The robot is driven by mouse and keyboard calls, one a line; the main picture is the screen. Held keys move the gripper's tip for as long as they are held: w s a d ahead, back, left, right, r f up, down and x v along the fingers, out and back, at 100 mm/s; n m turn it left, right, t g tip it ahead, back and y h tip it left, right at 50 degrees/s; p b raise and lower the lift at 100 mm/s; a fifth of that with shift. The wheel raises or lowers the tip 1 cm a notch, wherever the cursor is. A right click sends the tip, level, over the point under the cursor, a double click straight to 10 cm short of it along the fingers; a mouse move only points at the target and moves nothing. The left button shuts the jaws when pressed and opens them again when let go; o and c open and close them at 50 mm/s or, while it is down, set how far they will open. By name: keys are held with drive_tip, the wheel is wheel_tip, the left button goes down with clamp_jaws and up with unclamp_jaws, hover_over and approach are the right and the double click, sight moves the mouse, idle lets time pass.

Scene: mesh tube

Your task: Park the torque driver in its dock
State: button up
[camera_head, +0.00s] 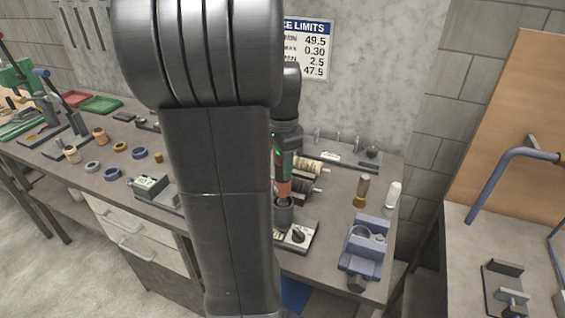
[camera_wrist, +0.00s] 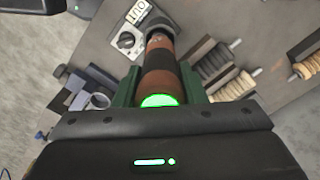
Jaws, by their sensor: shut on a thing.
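The torque driver (camera_head: 284,178) is an orange-brown and black cylinder with a glowing green end, which shows large in the wrist view (camera_wrist: 160,68). My gripper (camera_wrist: 158,72) is shut on it, with a green finger on each side. The driver stands roughly upright in the head view, its lower end over or in the mouth of the dark round dock (camera_head: 284,214). I cannot tell how deep the end sits. The dock's base with a black knob also shows in the wrist view (camera_wrist: 131,38). My arm hides part of the bench behind it.
Wire spools (camera_head: 306,167) stand right behind the driver. A blue-grey vise (camera_head: 364,250) and two small upright handles, one brown (camera_head: 361,190) and one white (camera_head: 393,195), stand to the right. Rings and tape rolls (camera_head: 112,174) lie on the left bench. A wall stands behind.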

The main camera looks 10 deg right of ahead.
drive_tip(key=shift+f+b, duration=1.6)
drive_tip(key=shift+f, duration=0.9)
idle(1.9)
drive_tip(key=o, duration=1.2)
drive_tip(key=shift+o, duration=0.2)
wheel_tip(320, 180, up, 14)
drive_tip(key=shift+f, duration=0.1)
wheel_tip(320, 180, down, 14)
idle(0.5)
